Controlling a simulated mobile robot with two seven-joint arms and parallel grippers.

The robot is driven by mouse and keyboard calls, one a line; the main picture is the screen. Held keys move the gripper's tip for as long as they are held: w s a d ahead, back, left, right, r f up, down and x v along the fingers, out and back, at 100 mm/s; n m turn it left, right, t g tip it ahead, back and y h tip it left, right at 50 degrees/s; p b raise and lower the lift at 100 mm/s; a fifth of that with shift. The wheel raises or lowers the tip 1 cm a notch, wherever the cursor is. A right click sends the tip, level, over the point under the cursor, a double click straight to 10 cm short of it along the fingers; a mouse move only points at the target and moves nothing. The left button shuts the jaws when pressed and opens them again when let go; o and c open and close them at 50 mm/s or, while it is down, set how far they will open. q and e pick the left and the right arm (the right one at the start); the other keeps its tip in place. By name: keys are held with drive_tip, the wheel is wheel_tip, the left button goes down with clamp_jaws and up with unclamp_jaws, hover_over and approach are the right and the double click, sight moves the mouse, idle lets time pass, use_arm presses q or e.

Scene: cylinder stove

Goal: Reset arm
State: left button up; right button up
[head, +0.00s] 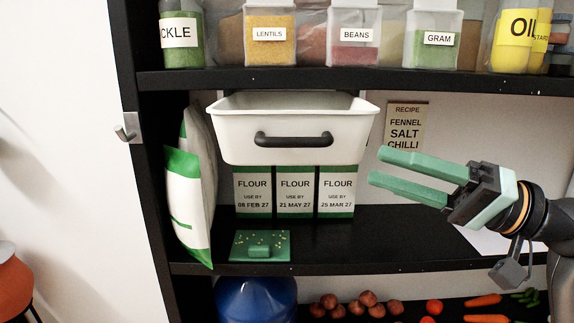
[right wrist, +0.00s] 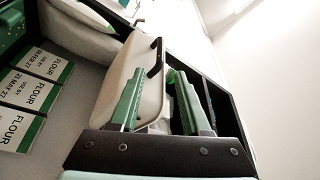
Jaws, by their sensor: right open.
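My right gripper (head: 390,171) comes in from the right in the head view, in front of the shelf. Its two green fingers are apart, with nothing visible between them. The fingers (right wrist: 160,100) also show in the right wrist view, with the white bin beyond them. My left gripper is not in view.
A white bin (head: 230,130) with a dark handle sits above several flour boxes (head: 295,190). A bag (head: 185,190) stands at left, a green board (head: 275,240) lies on the shelf (head: 370,240). Jars fill the shelf above. A recipe card (head: 406,115) is behind the gripper.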

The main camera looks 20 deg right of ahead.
drive_tip(key=w+d+f+m+t+h+p, duration=0.1)
drive_tip(key=w+f+m+t+h, duration=0.15)
drive_tip(key=w+f, duration=0.4)
drive_tip(key=w+d+f+m+t+h+p, duration=0.15)
drive_tip(key=w+f+h, duration=0.25)
drive_tip(key=f, duration=0.5)
wheel_tip(320, 180, down, 19)
drive_tip(key=a+g+h, duration=0.1)
drive_tip(key=g+h, duration=0.1)
drive_tip(key=h, duration=0.3)
drive_tip(key=s+a+f+n+g+h+p, duration=0.1)
drive_tip(key=s+a+f+n+g, duration=0.1)
drive_tip(key=s+f, duration=0.8)
drive_tip(key=s+a+f+n+g+h+p, duration=0.1)
drive_tip(key=s+a+f+n, duration=0.4)
drive_tip(key=s+f, duration=0.5)
drive_tip(key=shift+s+a+f+g+h, duration=0.25)
drive_tip(key=shift+a+f+g+h, duration=0.3)
drive_tip(key=shift+a, duration=0.2)
